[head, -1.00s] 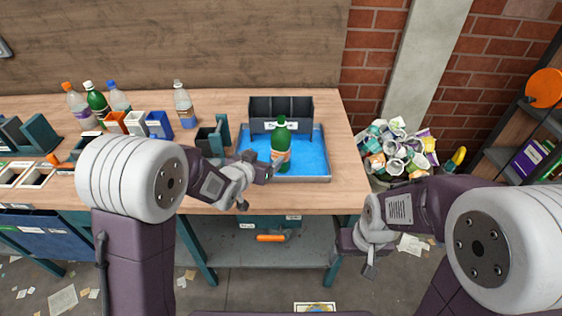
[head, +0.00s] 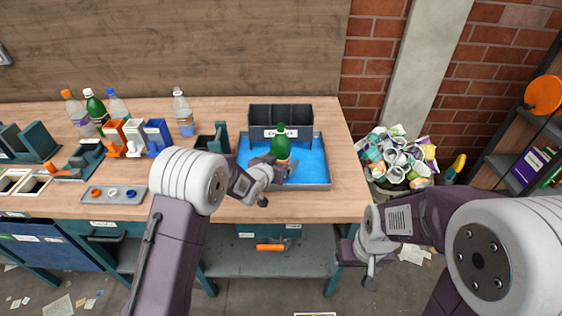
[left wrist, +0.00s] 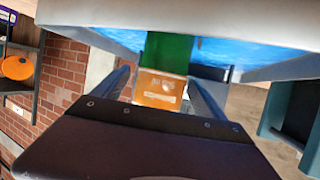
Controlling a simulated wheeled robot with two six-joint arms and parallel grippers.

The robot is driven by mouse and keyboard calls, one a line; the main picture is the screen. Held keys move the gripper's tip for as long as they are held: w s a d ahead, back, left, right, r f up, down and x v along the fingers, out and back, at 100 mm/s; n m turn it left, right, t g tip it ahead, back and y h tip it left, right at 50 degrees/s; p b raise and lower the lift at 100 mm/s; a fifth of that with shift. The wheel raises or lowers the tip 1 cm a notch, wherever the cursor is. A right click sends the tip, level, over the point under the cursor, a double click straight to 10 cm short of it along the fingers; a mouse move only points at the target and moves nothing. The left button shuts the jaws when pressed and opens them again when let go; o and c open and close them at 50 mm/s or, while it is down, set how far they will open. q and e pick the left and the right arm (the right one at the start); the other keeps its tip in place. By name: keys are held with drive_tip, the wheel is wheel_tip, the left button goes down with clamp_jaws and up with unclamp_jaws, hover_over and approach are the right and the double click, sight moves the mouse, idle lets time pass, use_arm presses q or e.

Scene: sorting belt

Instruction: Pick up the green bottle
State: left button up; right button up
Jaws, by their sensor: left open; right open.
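A green bottle (head: 281,138) with an orange label stands in the blue-bottomed tray (head: 312,187) on the workbench. My left gripper (head: 282,168) is low at the bottle, its jaws open. In the left wrist view the bottle's green body and orange label (left wrist: 160,88) show between the two fingers of my left gripper (left wrist: 160,98). The label's lower part is hidden by my gripper's body. I cannot tell whether the fingers touch the bottle. My right gripper (head: 368,268) is open and empty, in front of the bench to the right.
A dark divided bin (head: 280,114) stands at the back of the tray. Another green bottle (head: 95,106) stands at the back left among clear bottles. Small coloured holders (head: 135,137) are left of the tray. A heaped waste bin (head: 398,158) stands right of the bench.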

sight(279, 153)
use_arm(q)
drive_tip(key=shift+s+r, duration=0.1)
drive_tip(key=c, duration=1.4)
drive_tip(key=shift+r, duration=0.4)
drive_tip(key=r, duration=0.2)
drive_tip(key=s+r, duration=0.1)
drive_tip(key=r, duration=0.1)
drive_tip(key=shift+d, duration=0.15)
drive_tip(key=s+d+r, duration=0.3)
drive_tip(key=s+r, duration=0.3)
drive_tip(key=s, duration=0.4)
drive_tip(key=s+r+p, duration=0.5)
drive_tip(key=r+p, duration=0.5)
drive_tip(key=s+r+p, duration=0.5)
drive_tip(key=r+p, duration=0.6)
drive_tip(key=shift+s+a+r, duration=0.2)
drive_tip(key=shift+a, duration=0.05)
